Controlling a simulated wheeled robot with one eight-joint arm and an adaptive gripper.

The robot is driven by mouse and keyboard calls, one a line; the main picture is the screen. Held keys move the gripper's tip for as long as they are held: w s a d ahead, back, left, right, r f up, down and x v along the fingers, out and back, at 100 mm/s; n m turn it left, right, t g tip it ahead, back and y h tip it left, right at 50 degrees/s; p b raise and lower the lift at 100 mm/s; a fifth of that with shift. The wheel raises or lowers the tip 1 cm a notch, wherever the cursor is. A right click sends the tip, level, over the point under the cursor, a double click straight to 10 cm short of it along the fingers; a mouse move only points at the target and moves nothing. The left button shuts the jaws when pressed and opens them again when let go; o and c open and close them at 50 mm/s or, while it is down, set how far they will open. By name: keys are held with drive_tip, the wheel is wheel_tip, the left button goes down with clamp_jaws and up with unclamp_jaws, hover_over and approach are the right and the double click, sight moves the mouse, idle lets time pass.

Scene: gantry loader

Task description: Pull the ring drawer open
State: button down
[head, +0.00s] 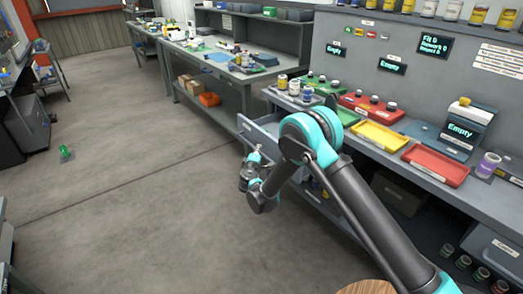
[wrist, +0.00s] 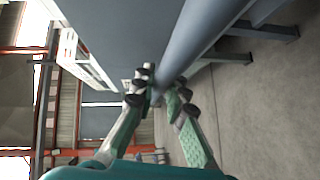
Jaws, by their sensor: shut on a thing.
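The ring drawer (head: 262,134), a grey drawer under the left end of the long workbench, stands out from the bench in the head view. Its label cannot be read here. My gripper (head: 254,158) is at the drawer's front, low and to the left of my arm's elbow. In the wrist view my gripper (wrist: 158,88) has both fingers closed on a long grey rounded bar (wrist: 205,35), which looks like the drawer's handle. The flat grey drawer front (wrist: 115,30) lies beside the bar. My arm hides part of the drawer and its inside in the head view.
The workbench (head: 385,158) carries a yellow tray (head: 380,136), a red tray (head: 436,165) and several small jars. Another bench (head: 225,75) stands behind. A green object (head: 66,152) lies on the floor at left. The floor before the drawer is clear.

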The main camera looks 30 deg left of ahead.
drive_tip(key=c, duration=1.5)
unclamp_jaws()
drive_tip(key=shift+c, duration=0.2)
drive_tip(key=shift+s, duration=0.1)
drive_tip(key=v, duration=1.2)
drive_tip(key=shift+f, duration=0.1)
